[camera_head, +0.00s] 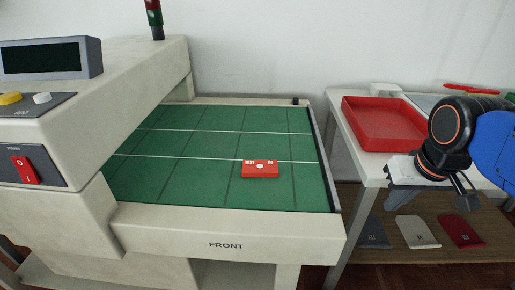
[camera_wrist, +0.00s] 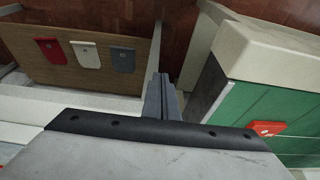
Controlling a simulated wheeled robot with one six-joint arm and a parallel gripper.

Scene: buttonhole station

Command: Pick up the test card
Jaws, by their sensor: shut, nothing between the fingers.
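The test card is a small red card (camera_head: 260,169) with white lettering, lying flat on the green gridded bed (camera_head: 180,175) near its front right. In the wrist view the red card (camera_wrist: 266,128) shows at the right on the green surface. My gripper (camera_head: 468,200) is at the right in the head view, beside the side table and well away from the card. In the wrist view its fingers (camera_wrist: 161,97) are together with nothing between them.
A red tray (camera_head: 385,125) stands on the white side table. Grey, white (camera_head: 418,231) and red (camera_head: 461,231) pieces lie on the lower wooden shelf. The machine housing (camera_head: 80,115) rises left of the bed. A gap separates bed and table.

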